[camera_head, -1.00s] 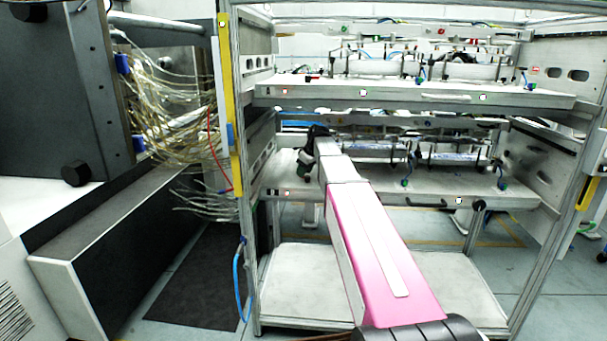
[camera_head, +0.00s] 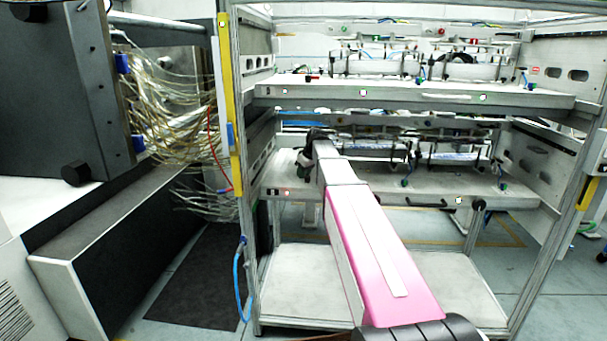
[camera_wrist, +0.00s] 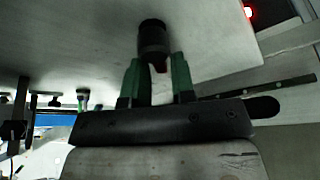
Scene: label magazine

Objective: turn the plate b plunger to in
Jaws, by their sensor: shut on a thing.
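The plunger is a dark round knob (camera_wrist: 152,36) on a pale plate face in the wrist view, with a bit of red showing under it. My gripper (camera_wrist: 157,76) has its two green fingers closed on either side of the knob's base. In the head view my pink arm reaches to the left end of the lower plate (camera_head: 400,192) in the rack. I cannot read any label naming the plate or the plunger's position.
The upper plate (camera_head: 330,93) lies above my arm. The rack's left post (camera_head: 246,220) stands close to the arm. Loose cables (camera_head: 175,100) hang at the left, and a blue hose (camera_head: 240,285) runs beside the post. A bare bottom shelf (camera_head: 290,290) lies below.

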